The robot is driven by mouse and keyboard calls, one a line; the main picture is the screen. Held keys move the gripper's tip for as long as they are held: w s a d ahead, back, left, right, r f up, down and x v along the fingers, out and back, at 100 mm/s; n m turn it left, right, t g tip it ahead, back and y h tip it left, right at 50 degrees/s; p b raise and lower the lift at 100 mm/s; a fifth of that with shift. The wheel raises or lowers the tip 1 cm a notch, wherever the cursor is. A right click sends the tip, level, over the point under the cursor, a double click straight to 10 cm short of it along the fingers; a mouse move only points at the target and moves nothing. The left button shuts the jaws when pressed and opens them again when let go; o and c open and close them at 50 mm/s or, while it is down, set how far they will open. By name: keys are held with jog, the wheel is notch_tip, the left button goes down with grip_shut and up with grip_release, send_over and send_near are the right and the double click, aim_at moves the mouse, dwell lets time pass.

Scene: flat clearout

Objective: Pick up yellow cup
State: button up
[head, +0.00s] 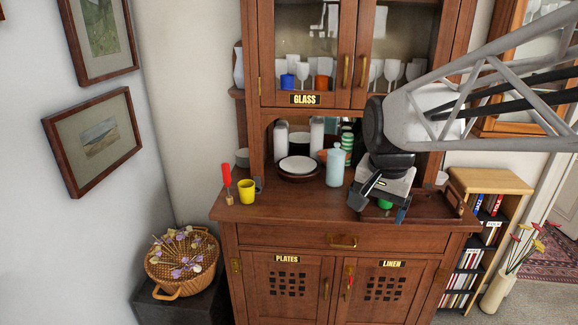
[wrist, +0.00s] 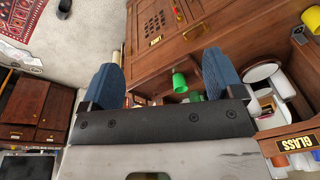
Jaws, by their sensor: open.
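The yellow cup (head: 246,190) stands upright on the left end of the wooden cabinet's counter, beside a red-topped utensil (head: 227,177). In the wrist view, a yellow shape at the upper right edge looks like the yellow cup (wrist: 313,16). My gripper (head: 381,208) is over the right part of the counter, well to the right of the yellow cup, pointing down with its blue-tipped fingers apart. It is empty. A green cup (head: 385,204) shows behind the fingers and is partly hidden; it also shows in the wrist view (wrist: 180,82), between the fingers.
A green-striped item (head: 347,146) stands behind. Glass-fronted doors (head: 304,45) overhang the counter's back. The counter's front strip is mostly clear.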

jog(key=w+a+m, duration=0.3)
jog(key=w+a, duration=0.4)
jog(key=w, duration=0.5)
jog(key=m+g, duration=0.2)
jog(key=m, duration=0.7)
send_over(247, 190)
jog(key=w, duration=0.3)
notch_tip(247, 190, down, 15)
jog(key=shift+s+a+m, duration=0.1)
jog(key=shift+a+m, duration=0.2)
jog(key=shift+a, duration=0.2)
jog(key=shift+f, duration=0.1)
jog(key=shift+f, duration=1.2)
jog(key=shift+f, duration=0.1)
jog(key=shift+d+f, duration=0.1)
jog(key=shift+f, duration=2.4)
